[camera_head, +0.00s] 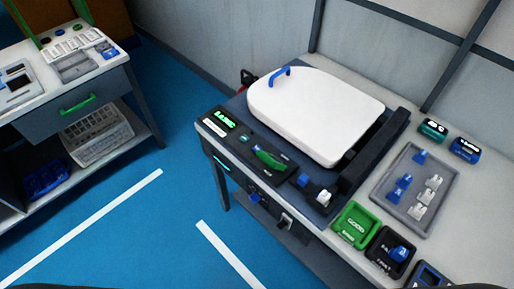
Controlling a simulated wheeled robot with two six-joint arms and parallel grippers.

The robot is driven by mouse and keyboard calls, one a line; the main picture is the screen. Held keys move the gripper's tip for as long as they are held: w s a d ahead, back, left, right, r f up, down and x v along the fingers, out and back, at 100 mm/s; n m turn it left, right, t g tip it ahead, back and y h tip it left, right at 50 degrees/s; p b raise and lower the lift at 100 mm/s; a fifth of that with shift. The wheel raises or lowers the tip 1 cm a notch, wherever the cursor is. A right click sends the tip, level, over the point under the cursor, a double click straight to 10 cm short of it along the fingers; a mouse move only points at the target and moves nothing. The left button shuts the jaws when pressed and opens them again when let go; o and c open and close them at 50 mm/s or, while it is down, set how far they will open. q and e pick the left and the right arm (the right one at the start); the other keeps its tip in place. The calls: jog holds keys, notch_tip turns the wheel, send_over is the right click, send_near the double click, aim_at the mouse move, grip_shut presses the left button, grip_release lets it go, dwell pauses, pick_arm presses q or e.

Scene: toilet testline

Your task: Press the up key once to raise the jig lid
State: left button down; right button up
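The jig (240,112) stands on the bench at the middle right, with a white lid-shaped panel (315,110) lying flat on top. A blue handle (279,73) sits at the panel's back left edge. A dark control strip runs along the jig's front, with a lit green display (224,117) at its left end and a green part (269,157) further right. A small blue part (303,180) and a white part (323,197) sit at its right end. I cannot tell which of these is the up key. Neither gripper is in view.
A green GOOD bin (347,238) and a black bin (380,262) holding a blue part stand right of the jig. A grey tray (384,195) holds several blue and white parts. Another bench (60,125) stands at left. Blue floor (165,215) between is clear.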

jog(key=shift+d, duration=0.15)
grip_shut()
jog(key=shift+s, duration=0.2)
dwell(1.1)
